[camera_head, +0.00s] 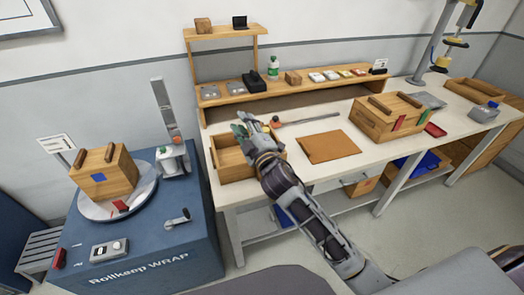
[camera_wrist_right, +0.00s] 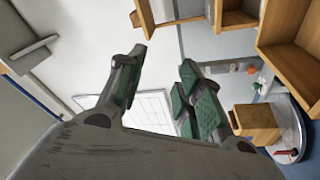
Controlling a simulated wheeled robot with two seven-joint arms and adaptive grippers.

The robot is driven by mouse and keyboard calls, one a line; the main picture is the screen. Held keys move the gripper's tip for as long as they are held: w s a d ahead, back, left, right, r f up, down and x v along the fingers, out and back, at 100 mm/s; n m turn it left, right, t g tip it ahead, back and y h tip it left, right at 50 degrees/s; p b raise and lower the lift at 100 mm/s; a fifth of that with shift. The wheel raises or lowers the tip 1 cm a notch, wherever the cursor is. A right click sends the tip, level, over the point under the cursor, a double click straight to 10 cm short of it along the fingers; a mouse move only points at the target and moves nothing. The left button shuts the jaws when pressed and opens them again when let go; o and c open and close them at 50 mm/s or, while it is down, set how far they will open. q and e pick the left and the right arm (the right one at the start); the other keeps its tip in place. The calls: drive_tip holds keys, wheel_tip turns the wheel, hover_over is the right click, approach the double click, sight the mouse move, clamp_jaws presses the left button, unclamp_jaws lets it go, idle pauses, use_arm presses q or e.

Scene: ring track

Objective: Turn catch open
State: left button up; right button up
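My right gripper (camera_head: 243,126) is over the open wooden tray (camera_head: 228,171) at the left end of the bench. Its green-padded fingers, also in the right wrist view (camera_wrist_right: 165,80), are spread apart with nothing between them. I cannot tell for sure which part is the catch. A small grey lever handle (camera_head: 178,218) is on the blue wrapping unit (camera_head: 150,245), apart from the gripper. A white device with a green top (camera_head: 172,160) stands at the foot of the unit's mast (camera_head: 163,110). My left gripper is not in view.
A wooden box (camera_head: 104,171) sits on the round turntable (camera_head: 120,208); it also shows in the wrist view (camera_wrist_right: 255,122). A brown board (camera_head: 327,147) lies on the bench. A handled wooden crate (camera_head: 385,117) stands to the right. A shelf (camera_head: 285,90) runs behind.

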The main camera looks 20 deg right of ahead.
drive_tip(key=s+a+r+n+g+y, duration=0.3)
drive_tip(key=a+r+n+g+y, duration=0.3)
drive_tip(key=a+r+n+y, duration=0.8)
drive_tip(key=s+a+f+n+g, duration=0.2)
drive_tip(key=a+f+n+g, duration=0.15)
drive_tip(key=n+g, duration=0.45)
drive_tip(key=s+a+f+n+g, duration=0.2)
drive_tip(key=a+f+n+g, duration=0.15)
drive_tip(key=n, duration=0.95)
drive_tip(key=w+d+f+n+g+h, duration=0.2)
drive_tip(key=w+d+f+n+h, duration=0.25)
drive_tip(key=d+f+h, duration=0.45)
drive_tip(key=w+d+r+h, duration=0.1)
drive_tip(key=d+h, duration=0.3)
drive_tip(key=d, duration=0.5)
drive_tip(key=w+d+r+h, duration=0.1)
drive_tip(key=d+h, duration=0.3)
drive_tip(key=d, duration=0.5)
drive_tip(key=shift+w+d+r+h, duration=0.15)
drive_tip(key=shift+w+r+h, duration=0.25)
drive_tip(key=shift+w, duration=0.2)
